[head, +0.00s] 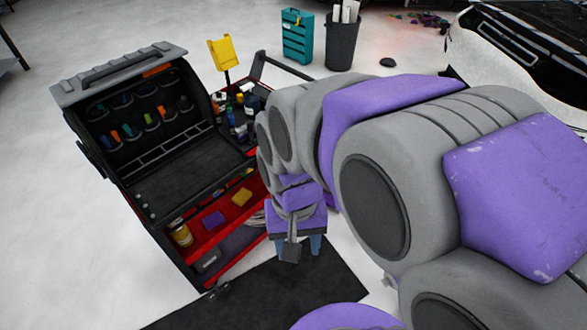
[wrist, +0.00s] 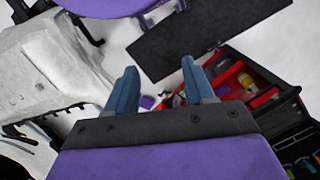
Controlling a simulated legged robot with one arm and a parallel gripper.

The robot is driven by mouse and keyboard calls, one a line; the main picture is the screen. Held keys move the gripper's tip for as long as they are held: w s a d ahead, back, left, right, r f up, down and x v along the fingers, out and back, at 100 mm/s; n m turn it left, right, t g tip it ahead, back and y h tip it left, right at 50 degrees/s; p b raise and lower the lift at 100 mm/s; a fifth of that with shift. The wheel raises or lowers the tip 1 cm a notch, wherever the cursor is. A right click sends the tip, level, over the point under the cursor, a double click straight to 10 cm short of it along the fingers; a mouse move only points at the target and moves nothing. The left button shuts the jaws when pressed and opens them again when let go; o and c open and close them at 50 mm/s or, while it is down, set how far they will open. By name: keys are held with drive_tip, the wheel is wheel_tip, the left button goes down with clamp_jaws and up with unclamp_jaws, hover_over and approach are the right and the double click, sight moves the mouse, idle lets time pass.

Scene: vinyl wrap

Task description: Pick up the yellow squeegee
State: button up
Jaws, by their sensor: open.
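A small flat yellow piece, which looks like the yellow squeegee (head: 242,197), lies on the red lower shelf of the cart in the head view. A similar purple piece (head: 213,220) lies to its left. My gripper (head: 295,246) is open, to the right of and lower than the yellow piece in the picture, apart from it. In the wrist view the two blue fingers of my gripper (wrist: 161,92) are spread with nothing held between them. I cannot make out the yellow piece there; a finger may hide it.
The black and red cart (head: 170,185) has an open tool lid and bottles on top. A yellow can (head: 181,233) stands on the lower shelf, also visible in the wrist view (wrist: 247,83). A dark mat (head: 265,298) lies in front. A bin (head: 342,45) and teal case (head: 298,37) stand behind.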

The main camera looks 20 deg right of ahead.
drive_tip(key=w+d+f+m+t+p, duration=0.1)
drive_tip(key=w+d+f+m+p, duration=0.15)
drive_tip(key=w+m, duration=0.85)
drive_tip(key=w+d+f+m+p, duration=0.15)
drive_tip(key=w+d+m, duration=0.25)
drive_tip(key=w, duration=1.5)
drive_tip(key=w+d+f+m+p, duration=0.3)
drive_tip(key=w+d+f+m, duration=1.05)
drive_tip(key=f, duration=0.35)
drive_tip(key=shift+n+t, duration=0.3)
drive_tip(key=shift+n, duration=0.15)
drive_tip(key=f, duration=0.3)
drive_tip(key=f+b, duration=0.1)
drive_tip(key=f, duration=0.3)
drive_tip(key=f+b, duration=0.1)
drive_tip(key=f, duration=0.3)
drive_tip(key=shift+s+d+f, duration=0.15)
drive_tip(key=shift+s+f, duration=0.1)
drive_tip(key=shift+s, duration=0.05)
drive_tip(key=shift+s+a+f+b, duration=0.15)
drive_tip(key=shift+f+b, duration=0.35)
drive_tip(key=shift+f, duration=0.85)
drive_tip(key=shift+s+a+f+b, duration=0.1)
drive_tip(key=shift+f+b, duration=0.4)
drive_tip(key=shift+f, duration=0.8)
drive_tip(key=shift+r, duration=0.1)
drive_tip(key=shift+c, duration=0.2)
